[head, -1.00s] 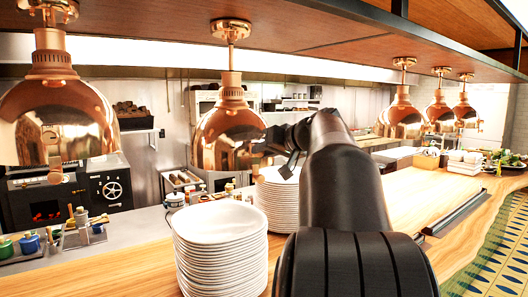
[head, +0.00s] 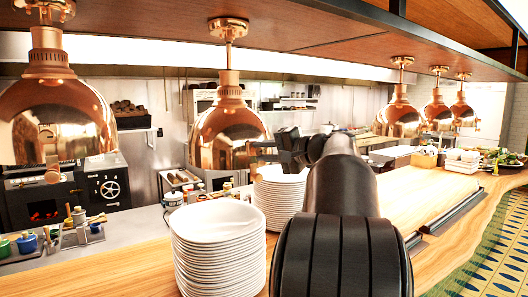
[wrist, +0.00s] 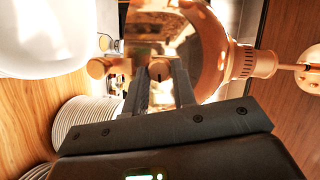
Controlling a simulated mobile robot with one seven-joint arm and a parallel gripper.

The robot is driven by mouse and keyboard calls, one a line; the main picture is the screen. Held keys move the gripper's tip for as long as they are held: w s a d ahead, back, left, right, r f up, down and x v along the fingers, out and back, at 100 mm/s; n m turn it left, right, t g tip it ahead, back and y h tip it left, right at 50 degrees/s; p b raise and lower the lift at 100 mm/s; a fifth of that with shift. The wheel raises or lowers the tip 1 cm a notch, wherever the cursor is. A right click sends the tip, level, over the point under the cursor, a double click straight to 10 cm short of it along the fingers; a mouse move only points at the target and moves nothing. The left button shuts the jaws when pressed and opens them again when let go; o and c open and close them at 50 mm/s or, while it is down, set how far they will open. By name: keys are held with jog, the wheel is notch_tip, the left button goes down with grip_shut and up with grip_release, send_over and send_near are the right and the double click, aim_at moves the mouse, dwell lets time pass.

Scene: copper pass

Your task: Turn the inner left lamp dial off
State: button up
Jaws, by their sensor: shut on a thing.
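The inner left lamp (head: 229,118) is a shiny copper dome hanging second from the left in the head view. Its shade (wrist: 208,55) fills the upper middle of the wrist view, lying sideways. My gripper (wrist: 158,78) is at the lamp's side, its two dark fingers closed around a small brown dial (wrist: 159,70) on the shade. The fingers cover part of the dial, and its exact angle is hard to tell. In the head view my gripper (head: 276,148) reaches the lamp's right side, and the dial is mostly hidden there.
Stacks of white plates (head: 218,255) and (head: 280,200) stand on the wooden counter (head: 400,205) beneath. Three more copper lamps hang to the right. A wooden shelf (head: 300,38) is overhead.

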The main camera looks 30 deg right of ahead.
jog(key=shift+d+f+m+t, duration=0.1)
jog(key=shift+m+t, duration=0.2)
jog(key=shift+m, duration=0.2)
dwell(0.3)
jog(key=o, duration=1)
jog(key=v, duration=1)
jog(key=shift+s+d, duration=0.2)
jog(key=shift+s, duration=0.1)
